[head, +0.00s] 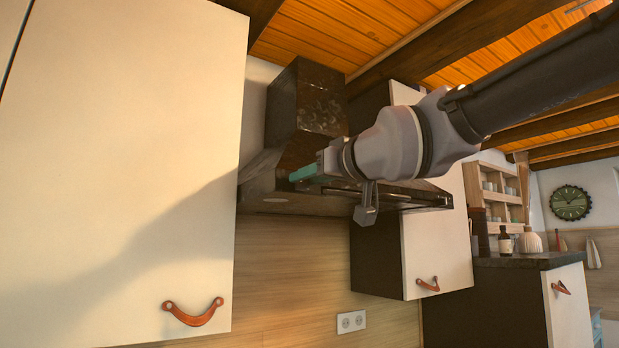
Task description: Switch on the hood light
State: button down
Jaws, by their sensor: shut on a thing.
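The dark range hood (306,100) hangs on the wall between the cabinets, with its wide lower body (262,186) below the chimney. A pale round spot (292,198) shows on its underside, with no clear glow. My gripper (305,173), with a teal fingertip, is at the hood's front and appears shut on a part of it. My wrist hides much of the hood's front, and the exact spot held and any light switch cannot be made out.
A large cream cabinet door (120,150) with a leather pull (192,312) fills the left. Another cabinet (436,250) with a leather pull (428,285) hangs close right of the hood. A dark counter (515,262) with bottles stands farther right. A wall socket (351,322) is below.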

jog(key=shift+f, duration=0.1)
jog(key=shift+f+t+y, duration=0.25)
jog(key=shift+t+y, duration=0.65)
jog(key=shift+t, duration=0.3)
jog(key=c, duration=0.5)
grip_release()
